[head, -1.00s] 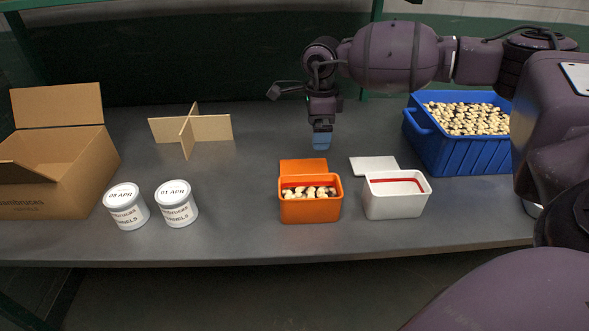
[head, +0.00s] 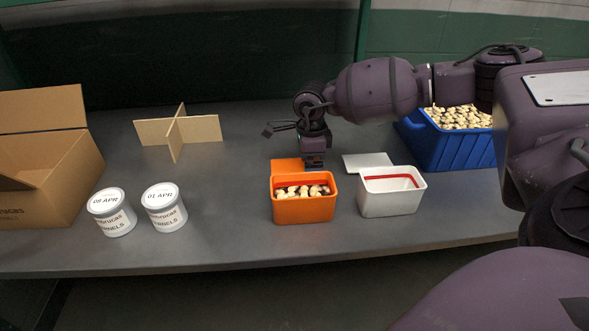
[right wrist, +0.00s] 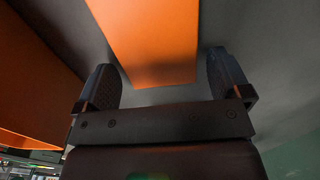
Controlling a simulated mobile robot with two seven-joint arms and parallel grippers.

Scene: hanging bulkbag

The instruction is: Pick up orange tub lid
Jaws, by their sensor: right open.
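The orange tub (head: 304,210) stands near the table's front edge and holds pale kernels with dark marks. Its flat orange lid (head: 286,165) is just behind it, partly hidden by my right gripper (head: 314,165). My right gripper points down at the lid's right end. In the right wrist view, the lid (right wrist: 150,40) reaches in between the two spread fingers of my right gripper (right wrist: 164,78), with a gap on each side. The tub's orange wall (right wrist: 35,95) is at the left there. My left gripper is out of view.
A white tub (head: 392,195) with its white lid (head: 366,162) stands close on the right. A blue crate (head: 440,145) of kernels is behind it. Two labelled white pots (head: 112,215), a wooden cross divider (head: 178,131) and a cardboard box (head: 50,180) are on the left.

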